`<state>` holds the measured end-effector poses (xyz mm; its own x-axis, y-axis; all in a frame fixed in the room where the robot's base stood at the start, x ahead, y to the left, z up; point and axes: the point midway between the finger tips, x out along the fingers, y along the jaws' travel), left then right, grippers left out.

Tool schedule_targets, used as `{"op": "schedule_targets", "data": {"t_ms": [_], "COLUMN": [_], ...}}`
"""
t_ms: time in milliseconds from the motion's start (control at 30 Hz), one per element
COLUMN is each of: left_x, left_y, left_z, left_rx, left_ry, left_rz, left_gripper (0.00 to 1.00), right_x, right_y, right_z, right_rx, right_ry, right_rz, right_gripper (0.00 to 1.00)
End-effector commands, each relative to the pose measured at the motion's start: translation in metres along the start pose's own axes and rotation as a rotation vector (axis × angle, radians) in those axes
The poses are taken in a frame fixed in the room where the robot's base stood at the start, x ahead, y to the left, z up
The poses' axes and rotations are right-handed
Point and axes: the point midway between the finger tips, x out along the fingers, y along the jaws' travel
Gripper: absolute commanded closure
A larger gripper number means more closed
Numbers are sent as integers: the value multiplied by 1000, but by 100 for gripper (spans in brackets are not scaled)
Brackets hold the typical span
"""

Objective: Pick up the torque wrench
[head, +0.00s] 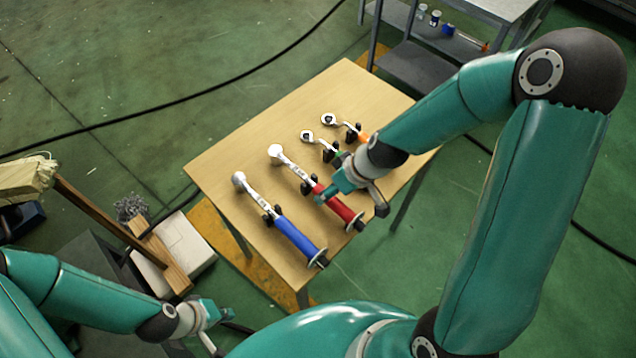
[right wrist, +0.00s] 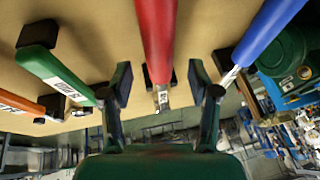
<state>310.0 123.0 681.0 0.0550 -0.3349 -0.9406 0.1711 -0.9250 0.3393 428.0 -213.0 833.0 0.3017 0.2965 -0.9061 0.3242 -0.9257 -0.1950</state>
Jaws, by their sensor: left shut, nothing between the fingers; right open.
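Several wrenches lie side by side on the wooden table: one with a blue handle (head: 297,239), one with a red handle (head: 338,206), one with a green handle and one with an orange handle. My right gripper (head: 328,193) is open over the red-handled wrench and hides part of it and of the green-handled one. In the right wrist view the red handle (right wrist: 157,40) runs between the two open fingers (right wrist: 160,88), with no visible grip on it. My left gripper (head: 219,314) is shut and empty at the lower left, away from the table.
The green handle (right wrist: 58,74) and orange handle (right wrist: 20,105) lie on one side of the right gripper, the blue handle (right wrist: 268,30) on the other. Black holders support the wrenches. The wooden table (head: 225,165) has free room at its left. A grey shelf (head: 415,65) stands behind.

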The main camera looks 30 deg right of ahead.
Motion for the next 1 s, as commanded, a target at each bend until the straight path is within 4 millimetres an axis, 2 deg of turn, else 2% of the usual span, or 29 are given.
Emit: {"op": "schedule_targets", "data": {"t_ms": [233,567,900,933,1000], "left_x": [14,15,15,15,15], "left_y": [-5,-5,-5,-5,-5], "left_z": [0,0,0,0,0], "left_rx": [0,0,0,0,0], "left_ry": [0,0,0,0,0], "left_rz": [0,0,0,0,0], "left_gripper": [100,100,100,100,100], "right_x": [38,42,42,42,42], "right_y": [2,2,2,2,2], "right_z": [-2,-4,-4,-4,-3], "right_rx": [-2,-1,0,0,0], "right_ry": [-2,0,0,0,0], "right_rz": [-2,0,0,0,0], "right_gripper": [39,39,96,100,100]}}
